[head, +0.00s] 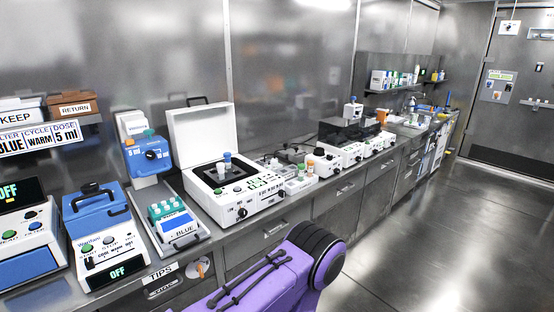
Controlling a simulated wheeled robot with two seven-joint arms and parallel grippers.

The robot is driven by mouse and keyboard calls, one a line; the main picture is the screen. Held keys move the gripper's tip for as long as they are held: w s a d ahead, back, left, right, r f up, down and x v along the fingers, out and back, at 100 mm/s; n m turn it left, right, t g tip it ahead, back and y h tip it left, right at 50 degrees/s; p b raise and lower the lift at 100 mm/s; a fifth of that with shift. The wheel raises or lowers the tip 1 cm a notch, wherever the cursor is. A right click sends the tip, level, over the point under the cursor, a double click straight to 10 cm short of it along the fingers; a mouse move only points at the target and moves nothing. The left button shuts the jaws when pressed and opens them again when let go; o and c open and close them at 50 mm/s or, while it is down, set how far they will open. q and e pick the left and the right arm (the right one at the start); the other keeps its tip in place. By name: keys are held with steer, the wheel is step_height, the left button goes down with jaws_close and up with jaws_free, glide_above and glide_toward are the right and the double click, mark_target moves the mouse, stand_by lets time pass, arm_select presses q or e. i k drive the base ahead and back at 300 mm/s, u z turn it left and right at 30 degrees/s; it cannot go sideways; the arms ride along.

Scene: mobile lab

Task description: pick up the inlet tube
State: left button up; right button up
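A white machine with a raised lid (201,138) stands on the bench left of centre. Two small upright tubes with pale and blue tops (227,159) stand at its dark centre plate. I cannot tell whether either is the inlet tube; no label names it. A small tray (299,186) with green, white and orange-topped items sits to the right of this machine, too small to make out. Neither of my grippers is in view.
A blue-lidded warmer (98,215), a tip box marked BLUE (170,213) and a blue 5 ml dispenser (150,155) stand at left. More white machines (333,160) line the bench to the right. The floor (440,230) at right is clear.

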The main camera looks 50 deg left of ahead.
mark_target(227, 161)
steer(key=z, duration=0.1)
steer(key=i, duration=1.45)
steer(key=u, duration=0.5)
steer(key=i, duration=0.8)
steer(key=u, duration=0.7)
